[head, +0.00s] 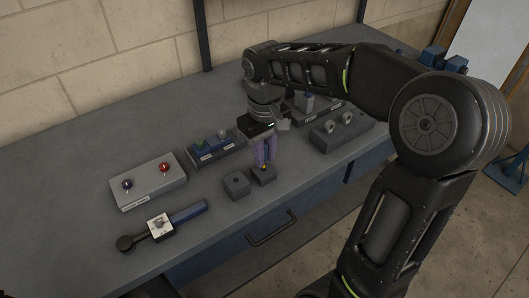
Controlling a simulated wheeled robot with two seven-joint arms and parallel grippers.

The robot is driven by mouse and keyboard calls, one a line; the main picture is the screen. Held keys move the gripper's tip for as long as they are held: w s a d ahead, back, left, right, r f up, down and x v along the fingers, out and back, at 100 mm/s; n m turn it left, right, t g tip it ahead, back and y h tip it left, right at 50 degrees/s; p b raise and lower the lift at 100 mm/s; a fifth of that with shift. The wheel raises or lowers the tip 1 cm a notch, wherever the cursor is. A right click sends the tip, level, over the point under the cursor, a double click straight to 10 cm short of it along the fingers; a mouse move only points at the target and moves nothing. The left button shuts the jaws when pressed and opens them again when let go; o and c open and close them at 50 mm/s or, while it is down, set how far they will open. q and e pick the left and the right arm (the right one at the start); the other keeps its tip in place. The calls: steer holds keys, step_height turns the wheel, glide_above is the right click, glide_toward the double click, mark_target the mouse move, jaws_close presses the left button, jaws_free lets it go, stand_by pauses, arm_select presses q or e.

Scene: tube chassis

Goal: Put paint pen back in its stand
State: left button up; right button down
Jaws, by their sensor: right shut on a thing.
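My right gripper (265,152) points down over the bench, with its purple fingers shut. They are right above a small dark block (263,177), which looks like a stand. A small yellowish piece (264,168) shows between the fingertips at the top of this block. It may be part of the paint pen; the rest of the pen is hidden by the fingers. I cannot tell whether the piece sits in the block or just above it. A similar dark block (236,186) with a hole in its top stands just to the left. My left gripper is not in view.
A grey box (148,188) with a blue and a red knob is at the left. A labelled tray (215,152) and a block with two round pieces (341,134) flank the gripper. The bench's left end is clear.

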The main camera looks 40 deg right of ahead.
steer(key=shift+f, duration=0.2)
stand_by(0.7)
steer(key=shift+f+b, duration=0.8)
steer(key=shift+f, duration=0.25)
steer(key=c, duration=1.2)
jaws_free()
steer(key=shift+c, duration=0.2)
steer(key=shift+r, duration=0.15)
steer(key=shift+r, duration=3.8)
